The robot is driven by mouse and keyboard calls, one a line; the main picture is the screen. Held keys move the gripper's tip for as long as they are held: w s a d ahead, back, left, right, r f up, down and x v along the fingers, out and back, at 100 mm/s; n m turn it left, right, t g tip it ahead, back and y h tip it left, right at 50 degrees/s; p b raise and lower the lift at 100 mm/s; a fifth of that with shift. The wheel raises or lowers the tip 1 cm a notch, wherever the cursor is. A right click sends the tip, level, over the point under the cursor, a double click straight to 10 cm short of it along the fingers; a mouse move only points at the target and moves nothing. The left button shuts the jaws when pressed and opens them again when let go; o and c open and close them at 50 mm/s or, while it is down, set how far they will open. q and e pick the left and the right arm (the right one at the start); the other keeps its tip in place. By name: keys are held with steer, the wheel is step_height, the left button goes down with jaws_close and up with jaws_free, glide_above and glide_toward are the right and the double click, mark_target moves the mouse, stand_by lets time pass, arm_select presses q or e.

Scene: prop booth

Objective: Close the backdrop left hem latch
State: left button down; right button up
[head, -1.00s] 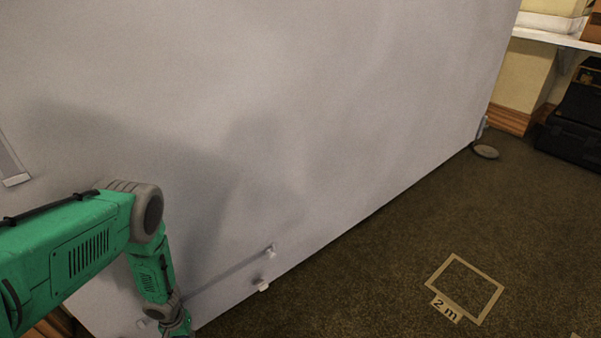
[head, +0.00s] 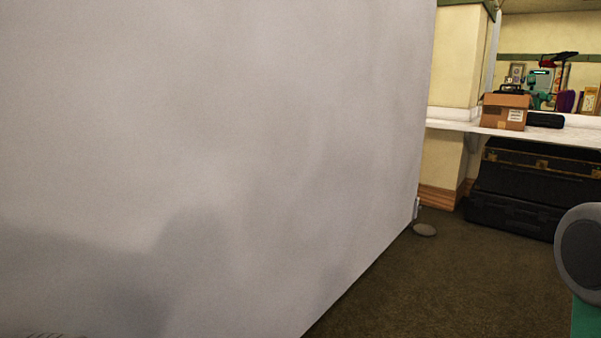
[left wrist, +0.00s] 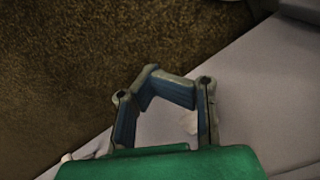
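The grey backdrop (head: 230,130) fills the left and middle of the head view; its hem meets the dark carpet along a diagonal. The latch is out of the head view. In the left wrist view, the backdrop (left wrist: 275,95) lies right of the carpet. A small pale fitting (left wrist: 190,123) shows on it, seen between my gripper's links, and another pale piece (left wrist: 66,158) is at the lower left. I cannot tell whether either is the latch. My left gripper (left wrist: 149,74) has its fingertips together over the hem edge, with nothing visible between them. My right gripper is out of view.
Brown carpet (head: 440,285) is open right of the backdrop. Black cases (head: 525,190) sit under a white counter (head: 460,127) bearing a cardboard box (head: 505,111). Part of my right arm shows at the right edge.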

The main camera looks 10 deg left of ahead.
arm_select(q)
step_height(320, 180, up, 6)
steer(key=p, duration=0.5)
steer(key=shift+s+a, duration=0.1)
steer(key=shift+f, duration=0.1)
steer(key=s+d+r+m+h+p, duration=0.1)
steer(key=s+d+r+h+p, duration=0.15)
steer(key=d+r, duration=0.75)
steer(key=s+d+r+m+h+p, duration=0.1)
steer(key=d+r+m+p, duration=0.15)
steer(key=d+r, duration=0.7)
steer(key=s+r+m+y+p, duration=0.1)
steer(key=s+r, duration=0.3)
steer(key=r, duration=0.4)
steer(key=s+a+r+m+y+p, duration=0.1)
steer(key=s+r+m+y+p, duration=0.1)
steer(key=r, duration=0.6)
steer(key=shift+s+a+r+t+p, duration=0.25)
steer(key=shift+s+p, duration=0.35)
steer(key=shift+s, duration=0.35)
